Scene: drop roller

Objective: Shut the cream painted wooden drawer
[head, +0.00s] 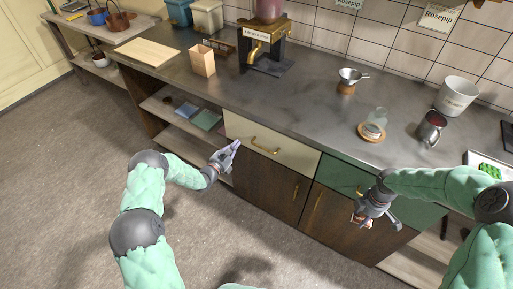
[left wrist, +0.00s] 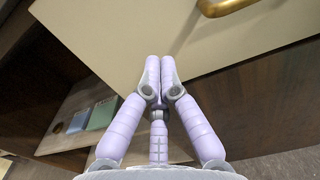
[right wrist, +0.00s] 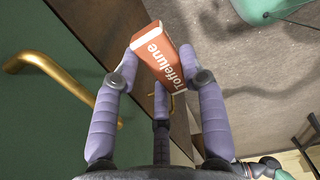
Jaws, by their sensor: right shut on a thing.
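The cream drawer (head: 285,151) with its brass handle (head: 265,149) is under the counter, left of a green drawer, in the head view. Its front looks about in line with the counter edge; I cannot tell whether a small gap is left. My left gripper (head: 234,146) is at the left part of the cream front. In the left wrist view the left gripper (left wrist: 159,62) has its fingertips together and empty, against or just before the cream front (left wrist: 135,48), below the handle (left wrist: 222,6). My right gripper (right wrist: 151,65) is shut on an orange-red "Toffelune" box (right wrist: 163,58).
The green drawer (head: 340,175) with a brass handle is beside my right gripper. Dark wooden cabinet doors (head: 265,188) are below the cream drawer. Open shelves (head: 182,113) are to the left. The counter (head: 300,105) bears a dispenser, a paper bag, cups and a funnel. The floor in front is clear.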

